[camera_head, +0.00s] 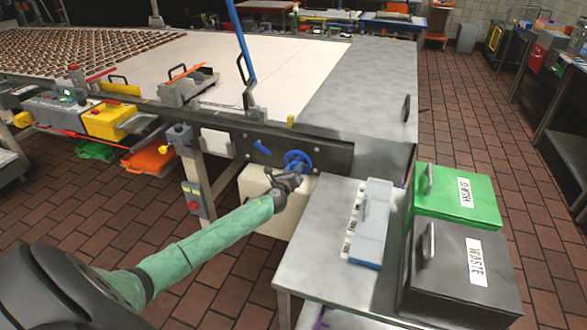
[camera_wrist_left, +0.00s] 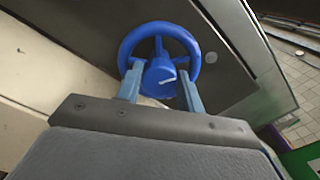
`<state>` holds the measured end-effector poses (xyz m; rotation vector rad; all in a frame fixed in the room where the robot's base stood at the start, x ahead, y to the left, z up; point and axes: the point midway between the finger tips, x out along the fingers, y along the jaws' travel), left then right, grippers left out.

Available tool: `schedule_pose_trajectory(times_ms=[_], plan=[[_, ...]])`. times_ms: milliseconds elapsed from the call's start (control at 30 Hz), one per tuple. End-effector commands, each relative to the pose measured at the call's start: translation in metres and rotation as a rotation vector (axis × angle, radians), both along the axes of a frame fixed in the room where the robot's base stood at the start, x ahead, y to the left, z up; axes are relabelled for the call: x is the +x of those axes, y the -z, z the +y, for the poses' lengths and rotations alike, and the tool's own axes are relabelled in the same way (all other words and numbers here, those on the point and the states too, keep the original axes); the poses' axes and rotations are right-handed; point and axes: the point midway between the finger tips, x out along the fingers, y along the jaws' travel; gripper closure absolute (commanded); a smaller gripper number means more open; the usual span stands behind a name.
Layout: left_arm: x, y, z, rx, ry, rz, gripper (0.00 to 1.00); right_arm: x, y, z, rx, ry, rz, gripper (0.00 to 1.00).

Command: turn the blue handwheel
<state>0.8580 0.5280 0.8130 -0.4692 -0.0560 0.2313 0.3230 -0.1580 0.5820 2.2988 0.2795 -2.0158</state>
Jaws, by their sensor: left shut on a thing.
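The blue handwheel (camera_head: 298,160) sits on the dark side rail of the conveyor, near its right end. It also shows in the left wrist view (camera_wrist_left: 130,45), with a rim, spokes and a blue hub (camera_wrist_left: 160,78). My left gripper (camera_head: 288,180) is at the wheel, its arm coming in from the lower left. In the left wrist view its two fingers (camera_wrist_left: 160,90) reach to either side of the hub and are shut on it, overlapping the lower rim. My right gripper is not in view.
A steel side table (camera_head: 325,230) with a white and blue box (camera_head: 370,225) stands right of my left gripper. Green (camera_head: 460,198) and dark waste (camera_head: 465,275) bins stand further right. A blue lever (camera_head: 262,147) is left of the wheel. Tiled floor (camera_head: 460,120) is clear at right.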

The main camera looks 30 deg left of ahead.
Motion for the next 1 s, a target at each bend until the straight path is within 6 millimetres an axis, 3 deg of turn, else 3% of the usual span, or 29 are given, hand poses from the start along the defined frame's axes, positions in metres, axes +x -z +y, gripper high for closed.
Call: schedule_pose_trajectory(times_ms=[467, 500, 567, 1000], plan=[[-0.0008, 0.0033, -0.0016, 0.01, 0.002, 0.006, 0.85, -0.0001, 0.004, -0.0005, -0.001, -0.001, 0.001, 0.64], [-0.0008, 0.0033, -0.0016, 0.01, 0.002, 0.006, 0.55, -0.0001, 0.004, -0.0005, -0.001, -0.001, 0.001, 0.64], [-0.0007, 0.003, -0.0014, 0.01, 0.001, 0.005, 0.43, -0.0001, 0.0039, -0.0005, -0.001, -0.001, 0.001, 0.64], [-0.0076, 0.0023, -0.0021, 0.01, 0.001, 0.004, 0.41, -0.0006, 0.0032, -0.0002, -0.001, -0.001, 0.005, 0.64]])
